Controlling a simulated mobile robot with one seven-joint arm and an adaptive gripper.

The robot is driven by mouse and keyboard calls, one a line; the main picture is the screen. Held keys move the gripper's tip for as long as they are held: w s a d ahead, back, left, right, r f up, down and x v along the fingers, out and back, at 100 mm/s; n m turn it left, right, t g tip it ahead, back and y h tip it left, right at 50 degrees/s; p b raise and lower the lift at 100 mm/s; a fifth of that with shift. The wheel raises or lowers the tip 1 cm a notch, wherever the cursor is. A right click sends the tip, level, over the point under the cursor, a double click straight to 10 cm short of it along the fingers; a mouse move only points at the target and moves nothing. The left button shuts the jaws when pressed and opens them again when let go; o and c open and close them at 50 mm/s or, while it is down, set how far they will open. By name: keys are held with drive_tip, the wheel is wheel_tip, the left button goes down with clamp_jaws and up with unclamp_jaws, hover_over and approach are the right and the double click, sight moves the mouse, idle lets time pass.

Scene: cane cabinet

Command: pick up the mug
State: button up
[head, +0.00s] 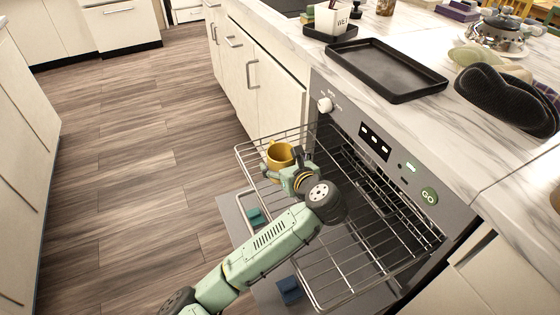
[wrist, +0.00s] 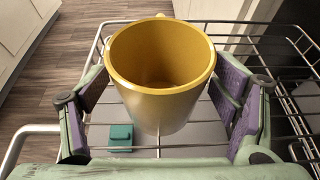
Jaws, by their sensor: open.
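A yellow mug (head: 280,156) stands upright on the pulled-out wire oven rack (head: 345,291) in the head view. In the wrist view the mug (wrist: 160,70) is large and central, its open mouth facing me and a bit of its handle showing at the far rim. My gripper (wrist: 163,110) is open, with one purple-padded finger on each side of the mug. A gap shows between the mug and the left pad; the right pad is close to the mug, and I cannot tell whether it touches. In the head view my gripper (head: 293,172) is at the mug, partly hidden by my wrist.
The open oven door lies below the rack, with teal blocks (head: 289,290) on or near it. A black tray (head: 386,69), a white cup (head: 332,18) and dark oven mitts (head: 505,100) are on the marble counter. The wooden floor at left is clear.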

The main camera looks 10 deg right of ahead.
sight(279, 156)
drive_tip(key=shift+x, duration=1.1)
drive_tip(key=shift+r, duration=0.1)
drive_tip(key=c, duration=1.6)
drive_tip(key=shift+o, duration=0.2)
